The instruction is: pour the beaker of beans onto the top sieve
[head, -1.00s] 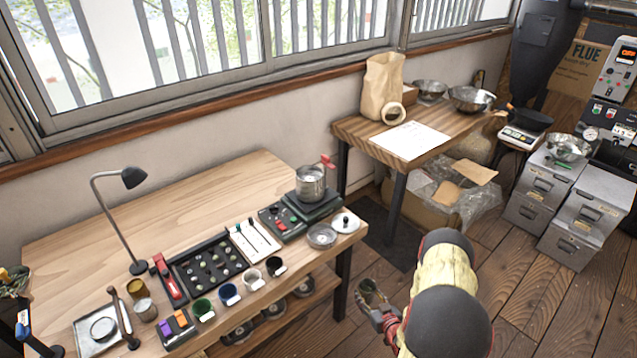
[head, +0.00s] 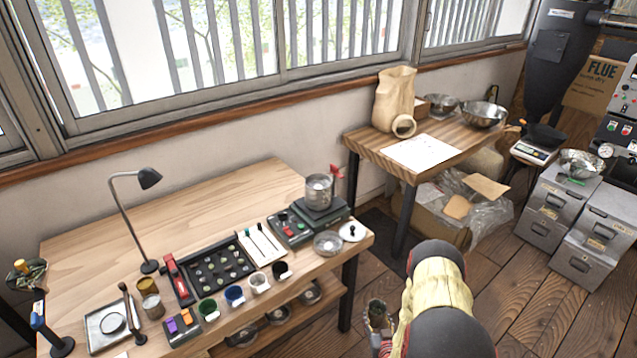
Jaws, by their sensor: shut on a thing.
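The sieve stack (head: 319,191) is a silver round metal pot shape on a dark grey base at the right end of the long wooden table, with a red piece beside its top. My gripper (head: 379,325) is low in the head view, off the table's front right corner and over the floor. It is shut on a small beaker (head: 377,308) with a dark, greenish-brown content. The beaker looks nearly upright. My arm hides part of the gripper, and the beaker's lower part is hard to make out. The beaker is well apart from the sieve stack.
A silver dish (head: 327,244) and a white lid (head: 352,232) lie in front of the stack. Several small cups and a bean tray (head: 212,270) line the table's front. A desk lamp (head: 148,180) stands left. A second table (head: 370,145) stands behind right.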

